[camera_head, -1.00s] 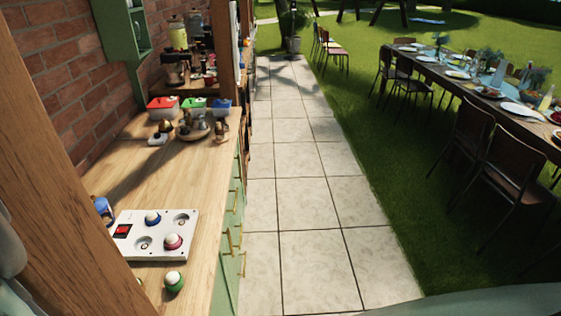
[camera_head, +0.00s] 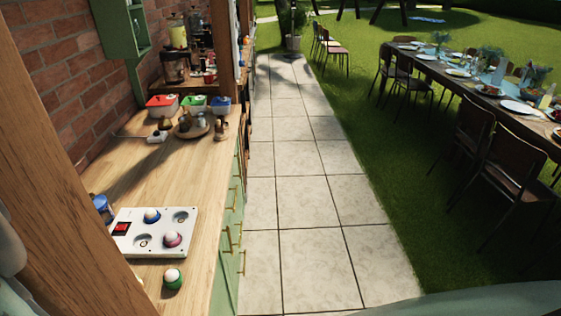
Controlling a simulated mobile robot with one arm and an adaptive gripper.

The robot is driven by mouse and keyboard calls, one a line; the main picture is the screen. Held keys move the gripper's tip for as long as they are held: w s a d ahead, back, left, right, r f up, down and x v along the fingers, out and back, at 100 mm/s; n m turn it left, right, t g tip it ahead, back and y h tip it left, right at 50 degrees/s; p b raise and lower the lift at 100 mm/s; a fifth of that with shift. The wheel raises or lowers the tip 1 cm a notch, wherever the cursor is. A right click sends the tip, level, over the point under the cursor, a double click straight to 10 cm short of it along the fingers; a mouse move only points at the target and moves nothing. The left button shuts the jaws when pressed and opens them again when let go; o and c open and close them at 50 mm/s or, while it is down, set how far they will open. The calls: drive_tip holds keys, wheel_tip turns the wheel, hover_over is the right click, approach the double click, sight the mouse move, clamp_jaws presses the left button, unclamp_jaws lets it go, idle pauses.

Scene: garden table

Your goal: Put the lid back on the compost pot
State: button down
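I cannot clearly pick out the compost pot or its lid. A pale yellow-green canister (camera_head: 178,33) stands at the back of the kitchen unit, too small to tell whether it is the pot. Three tubs stand on the wooden counter (camera_head: 150,185), with a red lid (camera_head: 162,101), a green lid (camera_head: 193,101) and a blue lid (camera_head: 220,101). My gripper is not in view.
A white panel (camera_head: 125,215) with coloured knobs lies on the near counter, with a green-and-white knob (camera_head: 173,278) in front. A paved path (camera_head: 310,195) runs clear. A dining table (camera_head: 470,82) with chairs stands right.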

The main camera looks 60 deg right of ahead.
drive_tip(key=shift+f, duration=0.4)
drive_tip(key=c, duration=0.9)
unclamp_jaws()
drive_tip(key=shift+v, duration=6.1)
